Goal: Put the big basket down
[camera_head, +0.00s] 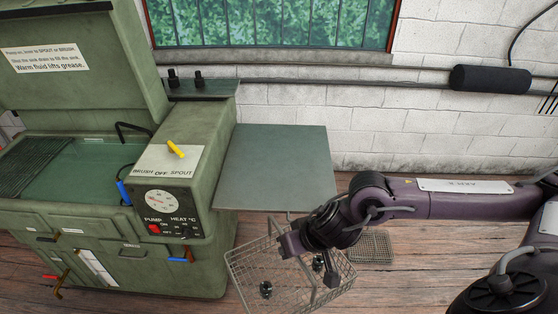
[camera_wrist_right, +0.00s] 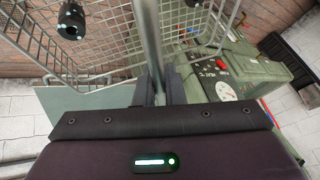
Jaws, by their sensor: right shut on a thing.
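The big wire basket (camera_head: 240,268) hangs in front of the grey-green side table, over the plank floor, with small black parts (camera_head: 266,289) in it. My right gripper (camera_head: 290,243) is shut on the basket's handle, above the basket. In the right wrist view, the gripper's dark fingers (camera_wrist_right: 152,86) close around the upright-looking handle bar (camera_wrist_right: 147,32), with the basket's mesh (camera_wrist_right: 118,38) beyond. The gripper and wrist hide part of the basket. My left gripper is not in view.
The flat grey-green table (camera_head: 275,165) is bare, against the white block wall. The green parts washer (camera_head: 190,215) stands left of it, with a glass-like tank top and control panel. A smaller mesh basket (camera_head: 372,247) sits low at the right, beyond my arm.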

